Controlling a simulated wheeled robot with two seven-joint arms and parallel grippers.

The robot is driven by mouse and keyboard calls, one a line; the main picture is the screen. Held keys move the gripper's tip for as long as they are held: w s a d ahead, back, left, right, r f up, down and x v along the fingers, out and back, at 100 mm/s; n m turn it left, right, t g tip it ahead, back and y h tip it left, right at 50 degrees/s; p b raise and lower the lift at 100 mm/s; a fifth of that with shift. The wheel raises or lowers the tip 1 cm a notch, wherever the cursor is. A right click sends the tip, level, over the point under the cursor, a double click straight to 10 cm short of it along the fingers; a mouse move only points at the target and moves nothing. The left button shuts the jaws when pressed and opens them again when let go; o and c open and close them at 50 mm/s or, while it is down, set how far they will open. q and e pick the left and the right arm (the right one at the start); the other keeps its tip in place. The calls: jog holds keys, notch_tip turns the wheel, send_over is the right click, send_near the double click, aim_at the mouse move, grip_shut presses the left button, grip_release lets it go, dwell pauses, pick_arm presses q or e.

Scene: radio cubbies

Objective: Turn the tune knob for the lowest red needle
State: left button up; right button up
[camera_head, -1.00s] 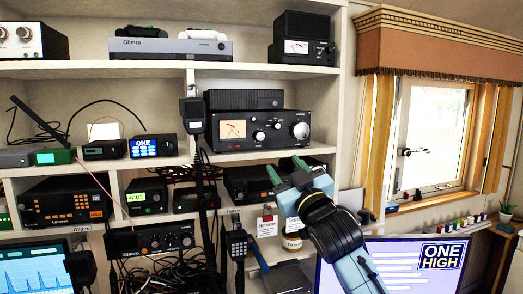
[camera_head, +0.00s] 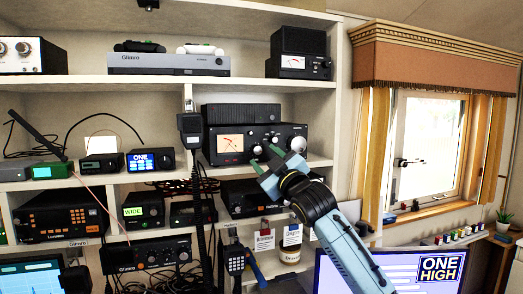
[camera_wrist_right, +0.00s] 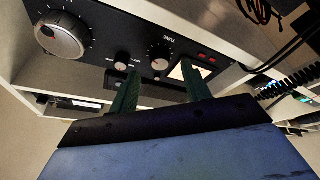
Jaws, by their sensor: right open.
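The black radio (camera_head: 275,132) stands on the middle shelf. Its lit cream meter (camera_head: 230,144) shows a red needle. The tune knob (camera_head: 257,151) is right of the meter, just above my right gripper (camera_head: 262,158). In the right wrist view, the radio appears inverted. The TUNE knob (camera_wrist_right: 160,60) shows there between the lines of my open, empty right fingers (camera_wrist_right: 158,76), just beyond their tips; I see no grip on it. One finger partly covers the meter (camera_wrist_right: 181,73). My left gripper is not in view.
A smaller knob (camera_wrist_right: 122,58) and a large silver dial (camera_wrist_right: 62,34) share the panel. A corded handset (camera_head: 190,125) hangs left of the radio. Shelf edges lie close below the gripper. A monitor (camera_head: 400,270) reading "ONE HIGH" stands lower right.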

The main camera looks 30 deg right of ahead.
jog(key=shift+p+x, duration=0.3)
jog(key=shift+x, duration=1.1)
jog(key=c, duration=1)
jog(key=shift+m+h, duration=0.7)
jog(key=shift+m, duration=0.8)
jog(key=o, duration=1)
jog(key=shift+f, duration=0.1)
jog(key=b+v, duration=0.3)
jog(key=v, duration=1)
jog(key=shift+s+b, duration=0.15)
jog(key=shift+b, duration=0.2)
jog(key=shift+a, duration=0.1)
